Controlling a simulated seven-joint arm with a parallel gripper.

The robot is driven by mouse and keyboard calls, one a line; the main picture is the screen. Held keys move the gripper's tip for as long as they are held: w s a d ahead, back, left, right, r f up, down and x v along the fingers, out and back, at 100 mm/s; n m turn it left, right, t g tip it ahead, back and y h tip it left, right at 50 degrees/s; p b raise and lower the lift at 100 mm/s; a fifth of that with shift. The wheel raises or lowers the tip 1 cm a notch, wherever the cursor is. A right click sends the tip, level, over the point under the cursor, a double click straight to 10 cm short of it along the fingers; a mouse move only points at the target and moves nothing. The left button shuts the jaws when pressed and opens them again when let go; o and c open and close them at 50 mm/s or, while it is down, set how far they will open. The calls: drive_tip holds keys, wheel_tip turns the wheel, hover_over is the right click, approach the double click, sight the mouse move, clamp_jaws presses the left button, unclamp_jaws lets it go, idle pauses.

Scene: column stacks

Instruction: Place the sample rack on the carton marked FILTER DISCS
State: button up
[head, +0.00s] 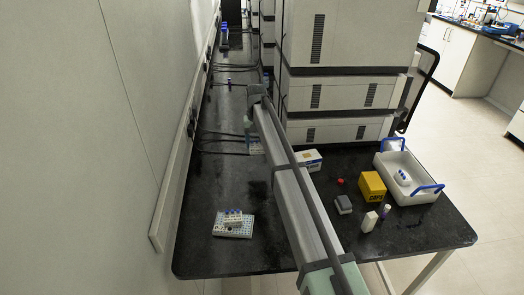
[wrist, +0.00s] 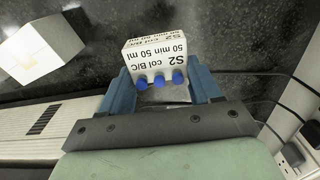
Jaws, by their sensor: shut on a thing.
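My gripper (wrist: 162,80) is shut on a white sample rack (wrist: 157,50) labelled "S2 col B/C 50 min 50 ml", with three blue caps showing, between its blue fingers. In the head view my gripper (head: 252,130) is at the far end of my arm, over the black bench, with the held rack (head: 256,147) small below it. A white carton (head: 308,160) sits right of my arm, in front of the stacked instruments. A pale box (wrist: 30,48) shows at the upper left of the wrist view. I cannot read FILTER DISCS on either.
A yellow box (head: 372,186), grey block (head: 343,204) and white tray (head: 418,190) with blue handles are at right. Tall instruments (head: 345,88) and black cables (head: 220,140) border the bench.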

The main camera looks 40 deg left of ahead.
drive_tip(key=w+d+r+m, duration=0.1)
drive_tip(key=w+d+r, duration=0.3)
drive_tip(key=w+d, duration=0.45)
wheel_tip(320, 180, up, 4)
drive_tip(key=f+n, duration=0.1)
hover_over(306, 153)
drive_tip(key=shift+f, duration=4.45)
drive_tip(key=o, duration=1.1)
drive_tip(key=shift+f, duration=0.1)
drive_tip(key=shift+c, duration=0.2)
wheel_tip(306, 153, up, 12)
